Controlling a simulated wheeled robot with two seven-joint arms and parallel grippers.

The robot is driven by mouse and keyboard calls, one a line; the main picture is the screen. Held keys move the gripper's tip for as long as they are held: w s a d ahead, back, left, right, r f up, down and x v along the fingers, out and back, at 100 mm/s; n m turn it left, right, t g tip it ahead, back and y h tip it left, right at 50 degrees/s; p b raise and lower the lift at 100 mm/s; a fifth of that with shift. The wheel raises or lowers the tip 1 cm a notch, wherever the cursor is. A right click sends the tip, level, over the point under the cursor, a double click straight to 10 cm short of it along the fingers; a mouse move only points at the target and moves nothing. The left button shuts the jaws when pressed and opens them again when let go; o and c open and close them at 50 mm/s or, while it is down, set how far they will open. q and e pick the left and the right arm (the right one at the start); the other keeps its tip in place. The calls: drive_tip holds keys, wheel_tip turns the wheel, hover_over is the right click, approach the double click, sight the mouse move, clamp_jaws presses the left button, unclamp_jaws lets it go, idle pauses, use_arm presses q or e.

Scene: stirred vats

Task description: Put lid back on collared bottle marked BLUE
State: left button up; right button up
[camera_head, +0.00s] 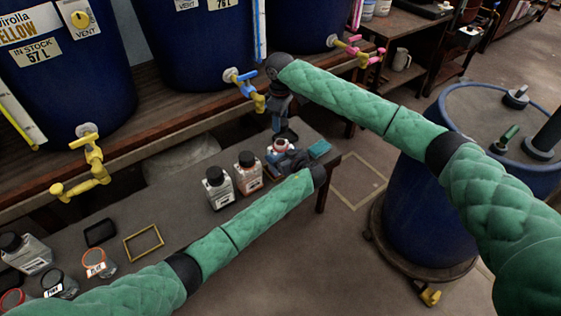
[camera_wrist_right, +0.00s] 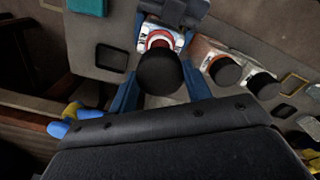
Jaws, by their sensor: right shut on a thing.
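A white bottle with a red collar (camera_head: 279,146) stands at the far end of the low bench, its top showing red in the right wrist view (camera_wrist_right: 161,40). Its label is too small to read. My right gripper (camera_head: 277,120) is above it, its blue fingers shut on a black round lid (camera_wrist_right: 157,72). In the right wrist view the lid overlaps the bottle's near side; the gap between them cannot be judged. My left gripper (camera_head: 286,160) is low at the bottle, with blue fingers beside it (camera_wrist_right: 176,12); whether they clamp it is unclear.
Blue vats with yellow, blue and pink taps (camera_head: 243,82) stand on the shelf behind. More jars (camera_head: 95,263) stand front left.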

use_arm(q)
drive_tip(key=c, duration=0.5)
use_arm(e)
hover_over(281, 142)
drive_tip(key=shift+a+f, duration=0.1)
drive_tip(key=shift+f, duration=2.35)
drive_tip(key=shift+f, duration=0.1)
drive_tip(key=shift+f, duration=0.8)
drive_tip(key=shift+f, duration=0.65)
drive_tip(key=o, duration=1.1)
wheel_tip(281, 142, up, 12)
